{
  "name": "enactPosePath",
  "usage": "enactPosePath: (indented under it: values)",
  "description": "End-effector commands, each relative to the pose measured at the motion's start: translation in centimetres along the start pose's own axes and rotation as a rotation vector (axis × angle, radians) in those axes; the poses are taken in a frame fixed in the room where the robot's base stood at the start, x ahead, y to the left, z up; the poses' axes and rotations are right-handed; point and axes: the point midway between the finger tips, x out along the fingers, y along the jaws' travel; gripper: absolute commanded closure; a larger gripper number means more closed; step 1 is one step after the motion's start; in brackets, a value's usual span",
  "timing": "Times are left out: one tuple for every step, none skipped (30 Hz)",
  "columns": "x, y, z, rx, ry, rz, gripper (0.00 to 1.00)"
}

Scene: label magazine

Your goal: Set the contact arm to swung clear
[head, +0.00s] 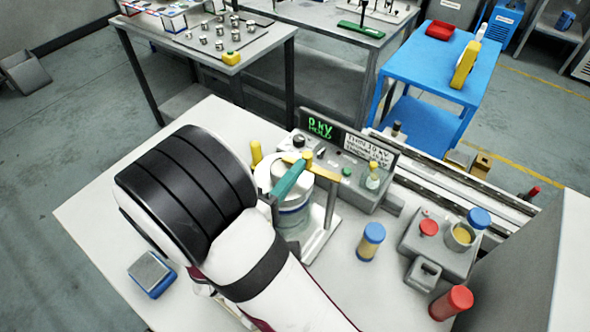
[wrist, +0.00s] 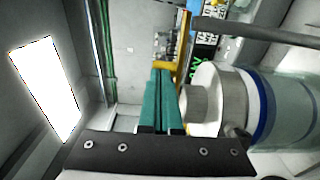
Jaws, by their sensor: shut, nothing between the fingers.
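The contact arm appears to be the yellow bar (head: 326,174) over the top of a glass cylinder (head: 294,218) with a pale metal cap; the bar also shows in the wrist view (wrist: 184,58). My gripper (head: 302,163) has teal fingers, which are shut and empty. In the head view its fingertips overlap the left part of the yellow bar. In the wrist view the fingertips (wrist: 163,74) are close beside the bar, left of the cylinder's metal cap (wrist: 222,98). Whether they touch the bar I cannot tell. My arm hides the cylinder's left side.
A grey meter box (head: 350,160) behind the cylinder shows "0 kV HOLD" in green. A yellow knob (head: 256,152) stands behind the cylinder. To the right are a blue-capped jar (head: 371,241), a grey block (head: 438,246) and a red-capped jar (head: 451,303).

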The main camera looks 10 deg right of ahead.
Motion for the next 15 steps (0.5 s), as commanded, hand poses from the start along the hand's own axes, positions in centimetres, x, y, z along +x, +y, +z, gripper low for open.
enactPosePath:
  values:
    - [0.14,-0.01,0.03,0.000,-0.001,0.000,1.00]
    - [0.18,-0.01,0.02,0.000,-0.001,0.000,1.00]
    - [0.19,-0.01,0.01,0.000,-0.001,0.000,1.00]
    - [0.19,-0.01,0.01,0.000,-0.001,0.000,1.00]
    - [0.18,-0.01,0.01,0.000,0.000,0.000,1.00]
    - [0.17,-0.01,0.00,0.000,0.000,0.000,1.00]
    - [0.17,-0.01,0.00,0.000,0.000,0.000,1.00]
    - [0.16,-0.01,0.00,0.000,0.000,0.000,1.00]
    - [0.16,-0.01,0.00,0.000,0.000,0.000,1.00]
    - [0.16,-0.01,-0.01,0.000,-0.001,0.000,1.00]
    - [0.16,0.00,-0.02,0.000,-0.002,0.000,1.00]
    - [0.18,-0.01,-0.04,0.000,-0.005,0.000,1.00]
    - [0.20,-0.01,-0.06,0.000,-0.009,0.000,1.00]
    - [0.24,-0.01,-0.09,0.001,-0.013,0.000,1.00]
    - [0.30,0.00,-0.15,0.002,-0.023,0.000,1.00]
